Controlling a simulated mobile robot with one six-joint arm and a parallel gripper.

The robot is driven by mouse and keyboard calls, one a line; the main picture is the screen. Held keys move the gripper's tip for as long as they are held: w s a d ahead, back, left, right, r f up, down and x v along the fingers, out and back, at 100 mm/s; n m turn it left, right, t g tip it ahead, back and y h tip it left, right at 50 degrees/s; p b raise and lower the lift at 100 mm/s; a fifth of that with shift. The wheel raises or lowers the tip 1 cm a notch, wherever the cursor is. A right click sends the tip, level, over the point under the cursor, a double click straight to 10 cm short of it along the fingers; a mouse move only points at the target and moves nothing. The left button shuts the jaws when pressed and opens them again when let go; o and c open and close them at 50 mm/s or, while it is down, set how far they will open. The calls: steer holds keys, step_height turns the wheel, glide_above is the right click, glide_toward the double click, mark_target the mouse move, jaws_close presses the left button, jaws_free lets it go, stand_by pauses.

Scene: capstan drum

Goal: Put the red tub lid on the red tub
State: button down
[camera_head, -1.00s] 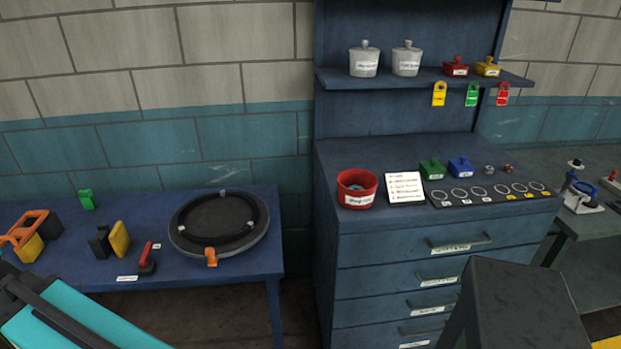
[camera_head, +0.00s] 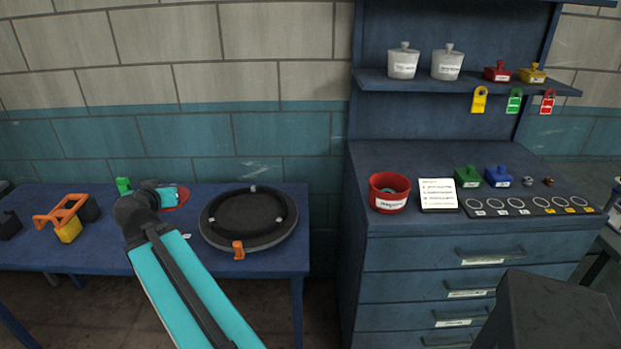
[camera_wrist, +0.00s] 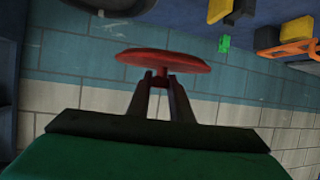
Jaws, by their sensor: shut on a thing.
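The red tub lid (camera_wrist: 165,61) is a flat red disc held between the two fingers of my gripper (camera_wrist: 160,78) in the wrist view. In the head view the lid (camera_head: 182,197) shows partly behind my wrist, in front of the left bench; my fingers are hidden there. The red tub (camera_head: 389,204) stands upright on the drawer cabinet to the right, with a white label and a bluish thing inside. Its top has no lid on it. My gripper and the lid are well left of the tub.
A round black drum (camera_head: 249,218) with an orange clamp sits on the blue bench (camera_head: 281,259). A white card (camera_head: 438,195) stands just right of the tub, then green and blue boxes (camera_head: 498,175). A shelf (camera_head: 470,84) with white pots and hanging tags is above the cabinet.

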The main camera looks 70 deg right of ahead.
steer(key=s+d+r+m+g+h, duration=0.1)
steer(key=s+d+m+g, duration=0.4)
steer(key=s+d, duration=0.5)
steer(key=s+d+m+g+h, duration=0.1)
steer(key=s+d+m+g, duration=0.4)
steer(key=s, duration=0.9)
steer(key=s+d+r+m+g+y, duration=0.1)
steer(key=s+r+m+g+y, duration=0.1)
steer(key=s, duration=0.8)
steer(key=s+r+m+g+y, duration=0.2)
steer(key=s+m+g, duration=0.2)
steer(key=s, duration=0.6)
steer(key=s+d+r+m+g+y+b, duration=0.1)
steer(key=s+r+m+g+y, duration=0.1)
steer(key=s, duration=0.8)
steer(key=shift+s+d+m+g+y, duration=0.3)
steer(key=shift+m+g+y, duration=0.3)
steer(key=shift+m+g, duration=0.4)
steer(key=s+d+p, duration=0.1)
steer(key=d+p, duration=0.1)
steer(key=d, duration=0.6)
steer(key=s+d+f+p, duration=0.1)
steer(key=d+p, duration=0.2)
steer(key=d, duration=0.4)
steer(key=shift+s+d+f, duration=0.25)
steer(key=shift+d, duration=0.15)
